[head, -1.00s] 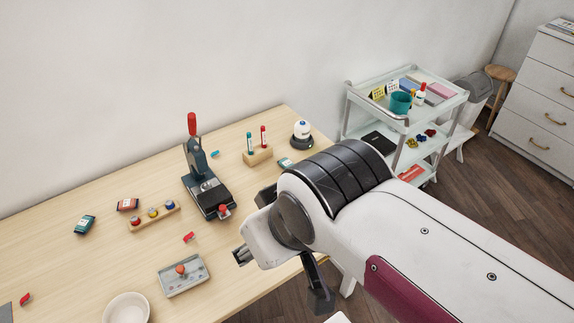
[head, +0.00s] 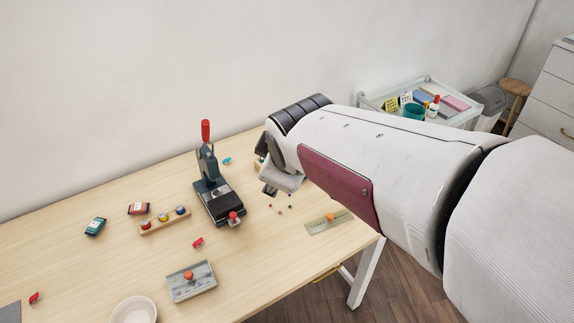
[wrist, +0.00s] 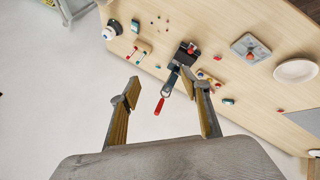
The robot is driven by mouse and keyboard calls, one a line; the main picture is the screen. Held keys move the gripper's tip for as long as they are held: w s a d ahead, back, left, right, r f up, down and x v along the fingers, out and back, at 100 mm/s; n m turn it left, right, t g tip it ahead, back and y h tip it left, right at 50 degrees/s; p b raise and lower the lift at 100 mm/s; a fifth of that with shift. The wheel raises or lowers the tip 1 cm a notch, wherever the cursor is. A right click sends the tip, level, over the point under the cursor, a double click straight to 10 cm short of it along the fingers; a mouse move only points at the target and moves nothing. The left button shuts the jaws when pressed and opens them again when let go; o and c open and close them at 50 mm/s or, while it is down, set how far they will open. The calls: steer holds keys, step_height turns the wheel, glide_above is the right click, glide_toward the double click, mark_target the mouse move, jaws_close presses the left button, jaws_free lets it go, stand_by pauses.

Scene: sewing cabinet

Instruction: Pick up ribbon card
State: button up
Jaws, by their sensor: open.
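I cannot tell for sure which is the ribbon card. In the wrist view the teal card (wrist: 228,101) lies to the right of my gripper. Another teal piece (wrist: 135,25) lies at the upper left there. My gripper (wrist: 160,86) is open and empty, with its two fingers wide apart above the table's back edge.
A press (head: 216,190) with a tall red handle stands mid-table, close to my gripper. A wooden rack of spools (head: 165,221), a grey tray (head: 191,281) and a white bowl (head: 134,310) stand nearby. A wall runs behind the table. A trolley (head: 440,108) stands at the right.

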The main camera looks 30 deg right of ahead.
steer(key=w+d+f+n+t, duration=0.1)
steer(key=w+d+f+n, duration=0.4)
steer(key=w+d+n, duration=0.35)
steer(key=w+d+f+n+t, duration=0.2)
steer(key=w+d+f+n, duration=0.45)
steer(key=w+d, duration=0.3)
steer(key=d+f+n+t+y, duration=0.1)
steer(key=d+f+n, duration=0.1)
steer(key=f+n, duration=0.2)
steer(key=d+f+n+t+y, duration=0.1)
steer(key=d+f+n, duration=0.1)
steer(key=f+n, duration=0.3)
steer(key=d+f+n, duration=0.2)
steer(key=f+n, duration=0.2)
steer(key=f, duration=0.5)
steer(key=shift+w+d+n+t+y, duration=0.2)
steer(key=shift+w+n+t+y, duration=0.1)
steer(key=shift+t+y, duration=0.1)
steer(key=shift+s+f+n+y, duration=0.35)
steer(key=shift+f+n, duration=0.15)
steer(key=shift+f, duration=0.2)
steer(key=shift+w, duration=0.1)
steer(key=shift+x, duration=1.25)
steer(key=shift+a+x, duration=0.15)
steer(key=shift+x, duration=1.15)
steer(key=shift+a+x, duration=0.1)
steer(key=shift+x, duration=1.2)
